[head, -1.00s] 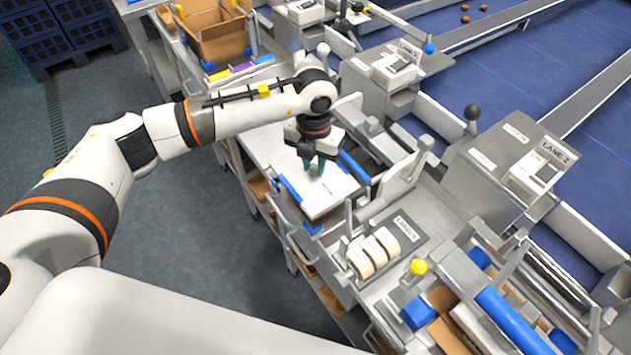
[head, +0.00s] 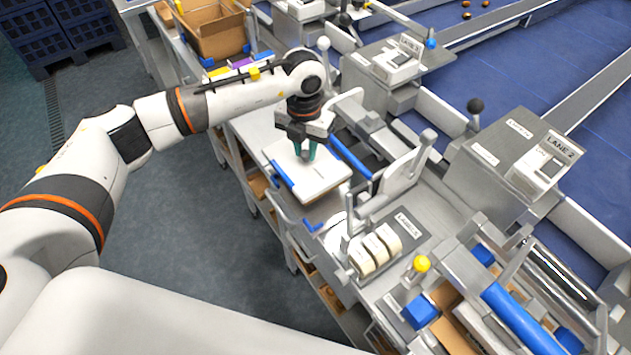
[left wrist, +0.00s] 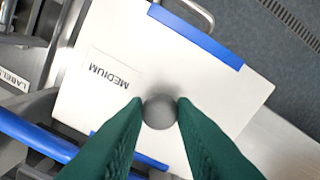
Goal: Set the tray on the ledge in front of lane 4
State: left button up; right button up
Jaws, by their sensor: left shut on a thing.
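The tray (head: 325,180) is a flat white box with blue strips along its edges and a round grey knob on top. In the left wrist view the tray (left wrist: 200,75) carries a label reading MEDIUM, and the knob (left wrist: 160,112) sits between my fingertips. My left gripper (head: 305,157) points down and is shut on the knob. The tray is over the grey bench, beside a blue rail (head: 350,157); I cannot tell how high it is above the surface. A LANE 2 sign (head: 553,157) stands at right. I cannot surely read a lane 4 sign. My right gripper is out of view.
White label rolls (head: 375,248) and a yellow knob (head: 421,263) stand below right of the tray. A cardboard box (head: 215,30) is on the bench at the upper left. Levers and grey housings line the right side. Blue crates (head: 65,35) stand on the floor.

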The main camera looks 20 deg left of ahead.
pick_arm(q)
jog(key=shift+w+a+b, duration=0.7)
jog(key=shift+w+a, duration=0.35)
jog(key=shift+a, duration=0.2)
jog(key=shift+w+a+b, duration=0.65)
jog(key=shift+w+a, duration=0.4)
jog(key=shift+a, duration=0.2)
jog(key=w+a+b, duration=0.3)
jog(key=w+a, duration=0.3)
jog(key=a, duration=0.1)
jog(key=shift+w+a+b, duration=0.25)
jog(key=shift+a+b, duration=0.05)
jog(key=shift+b, duration=0.1)
jog(key=shift+a+r, duration=0.1)
jog(key=shift+r, duration=0.05)
